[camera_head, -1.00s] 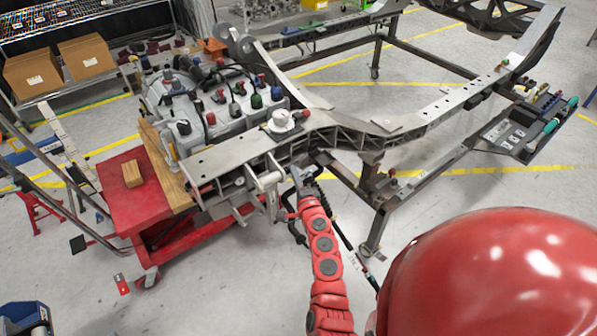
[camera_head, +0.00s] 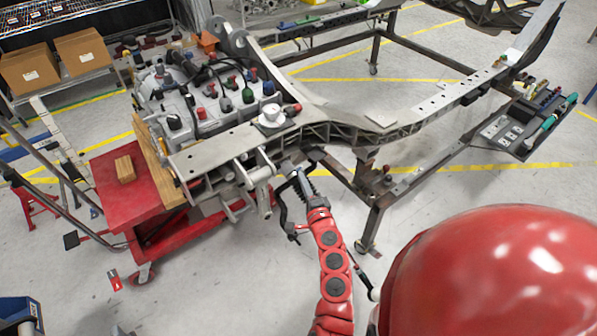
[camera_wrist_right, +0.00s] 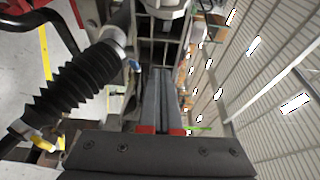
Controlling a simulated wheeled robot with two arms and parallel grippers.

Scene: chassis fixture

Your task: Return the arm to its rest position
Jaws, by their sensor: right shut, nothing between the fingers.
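My right arm (camera_head: 333,262), red with dark round caps, reaches up from the bottom middle of the head view. My right gripper (camera_head: 302,178) is beside the near end of the grey chassis frame (camera_head: 215,153), below its top rail. In the right wrist view the two grey fingers of the gripper (camera_wrist_right: 163,75) lie close together, shut and empty. A black ribbed bellows (camera_wrist_right: 72,92) on a rod is close to the left of the fingers. Whether the gripper touches the frame cannot be told. My left gripper does not show.
A red lift cart (camera_head: 140,205) with a wooden block (camera_head: 125,169) stands left of the frame. An engine (camera_head: 205,107) sits behind the near rail. A tool tray (camera_head: 515,130) hangs at the right. The floor (camera_head: 225,290) left of my arm is clear.

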